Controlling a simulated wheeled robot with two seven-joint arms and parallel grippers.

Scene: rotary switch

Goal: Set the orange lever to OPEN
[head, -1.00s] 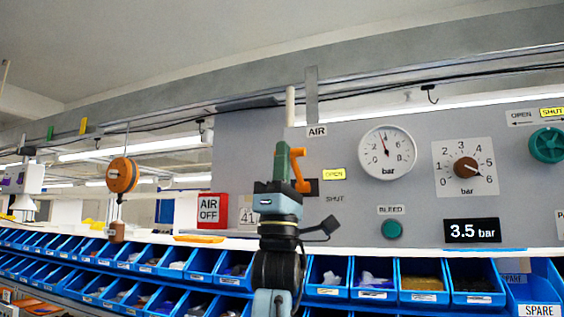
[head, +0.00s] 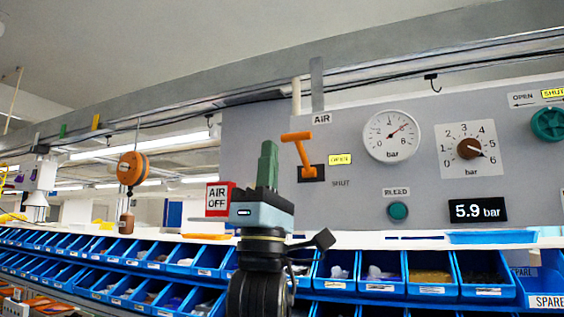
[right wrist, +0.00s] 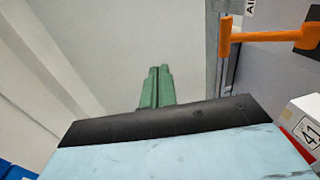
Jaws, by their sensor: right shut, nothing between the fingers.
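The orange lever (head: 300,146) stands up from a dark slot plate on the grey panel, its crossbar at the top. The OPEN label (head: 340,159) beside it is lit yellow; the SHUT label (head: 341,183) below is unlit. My right gripper (head: 268,158) points up to the left of the lever, with a visible gap between them. Its green fingers are shut with nothing between them. In the right wrist view the fingers (right wrist: 157,88) are together and the lever (right wrist: 268,37) is apart at the upper right. My left gripper is not in view.
The pressure gauge (head: 391,136) needle points up-right, and the display (head: 478,210) reads 5.9 bar. A selector knob (head: 470,148), a green BLEED button (head: 398,211) and a green valve knob (head: 549,124) are on the panel. Blue bins (head: 430,273) line the shelf below.

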